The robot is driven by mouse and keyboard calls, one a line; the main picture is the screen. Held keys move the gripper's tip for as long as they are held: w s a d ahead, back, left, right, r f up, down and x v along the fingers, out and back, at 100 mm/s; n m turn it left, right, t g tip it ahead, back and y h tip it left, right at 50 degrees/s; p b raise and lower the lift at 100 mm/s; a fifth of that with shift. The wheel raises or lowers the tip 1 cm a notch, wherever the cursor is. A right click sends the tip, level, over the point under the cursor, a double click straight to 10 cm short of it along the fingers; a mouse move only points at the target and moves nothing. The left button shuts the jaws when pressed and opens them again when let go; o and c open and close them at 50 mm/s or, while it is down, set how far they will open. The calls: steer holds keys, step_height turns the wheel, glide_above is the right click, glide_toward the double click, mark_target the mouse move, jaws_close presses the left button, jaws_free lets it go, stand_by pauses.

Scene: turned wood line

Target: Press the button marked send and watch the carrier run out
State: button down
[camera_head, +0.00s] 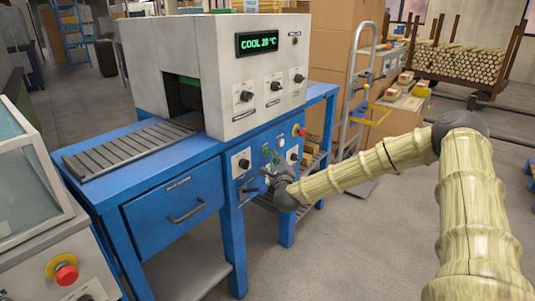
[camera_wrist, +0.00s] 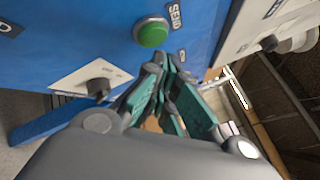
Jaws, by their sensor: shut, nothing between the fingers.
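The green round button (camera_wrist: 152,33) marked SEND is on the blue panel in the wrist view. My gripper (camera_wrist: 167,63) is shut and empty, its fingertips just below and right of the button in the picture. The button's face is mostly uncovered. I cannot tell whether the fingertips touch the panel. In the head view my gripper (camera_head: 277,169) is at the blue front of the machine (camera_head: 248,70), covering part of the panel. The machine has a dark tunnel mouth and a roller track (camera_head: 130,148) at its left. The display (camera_head: 263,41) reads COOL 20 °C. No carrier is seen on the rollers.
A dial (camera_wrist: 98,87) sits near the button in the wrist view. A red stop button (camera_head: 299,131) is at the panel's right; another (camera_head: 65,272) is on the bench at lower left. A hand truck (camera_head: 356,90) and cartons stand behind. Floor at right is open.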

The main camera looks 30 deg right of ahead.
steer(key=shift+w, duration=0.1)
steer(key=shift+w+a+b, duration=0.2)
steer(key=shift+w+b, duration=0.1)
